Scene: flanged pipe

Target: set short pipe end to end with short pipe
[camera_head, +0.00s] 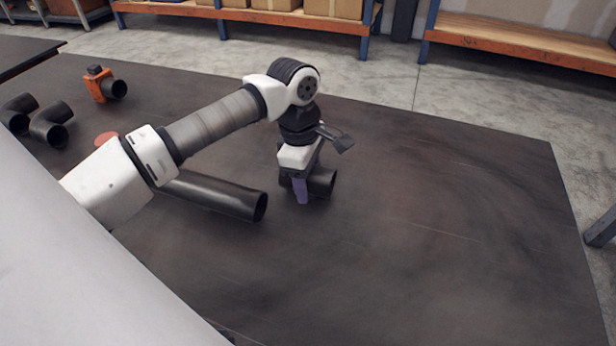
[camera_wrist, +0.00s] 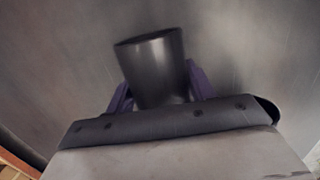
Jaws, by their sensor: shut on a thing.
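A short dark pipe (camera_head: 322,182) is between the purple fingers of my gripper (camera_head: 302,188), low over the dark table. The wrist view shows this short pipe (camera_wrist: 152,72) with a purple finger on each side, so my gripper (camera_wrist: 160,90) is shut on it. Whether the pipe touches the table cannot be told. A longer dark pipe (camera_head: 225,198) lies to the left of my gripper, its open end facing right and apart from the held pipe. My arm hides its far end. I cannot pick out a second short pipe for certain.
Two dark elbow pipes (camera_head: 50,127) lie at the table's left. An orange fitting with a black opening (camera_head: 100,85) stands behind them, and a reddish disc (camera_head: 106,138) shows beside my arm. The table's right and front (camera_head: 430,240) are clear. Shelves (camera_head: 520,40) stand beyond.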

